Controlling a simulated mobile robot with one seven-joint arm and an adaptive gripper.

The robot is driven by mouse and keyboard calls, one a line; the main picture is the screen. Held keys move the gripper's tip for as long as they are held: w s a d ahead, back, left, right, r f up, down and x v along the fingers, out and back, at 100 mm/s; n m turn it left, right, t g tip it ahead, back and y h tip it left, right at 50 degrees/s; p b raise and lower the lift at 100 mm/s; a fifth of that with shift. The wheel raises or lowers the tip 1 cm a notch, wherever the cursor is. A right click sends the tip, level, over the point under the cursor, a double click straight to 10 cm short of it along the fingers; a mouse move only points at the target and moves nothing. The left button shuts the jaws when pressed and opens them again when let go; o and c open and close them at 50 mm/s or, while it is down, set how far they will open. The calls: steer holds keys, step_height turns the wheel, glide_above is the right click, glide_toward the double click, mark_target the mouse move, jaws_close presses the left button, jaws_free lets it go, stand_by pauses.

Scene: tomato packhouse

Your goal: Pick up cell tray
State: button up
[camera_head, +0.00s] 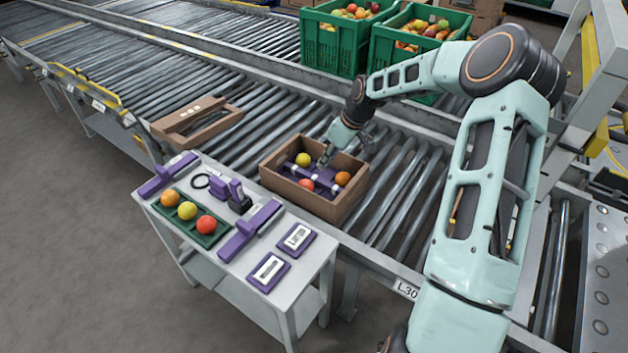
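A brown open box (335,207) stands on the roller conveyor. Inside it is a purple divided insert (321,187), which looks like the cell tray, with a yellow, a red and an orange tomato in its corners. A pale bar lies across the insert. My gripper (324,163) reaches down into the box near the insert's far middle, beside the yellow tomato (303,160). The fingertips are small and partly lost against the insert, so I cannot tell whether they touch it. A green tray (207,238) with three tomatoes lies on the side table.
The grey side table (212,262) holds purple tools and two purple-framed cards (268,271). A flat brown carton (197,122) lies on the rollers to the left. Green crates (333,42) of tomatoes stand behind. Rollers right of the box are bare.

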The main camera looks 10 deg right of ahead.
mark_target(315, 177)
steer(key=b+x, duration=0.3)
steer(key=x, duration=0.7)
steer(key=shift+f, duration=0.15)
jaws_close()
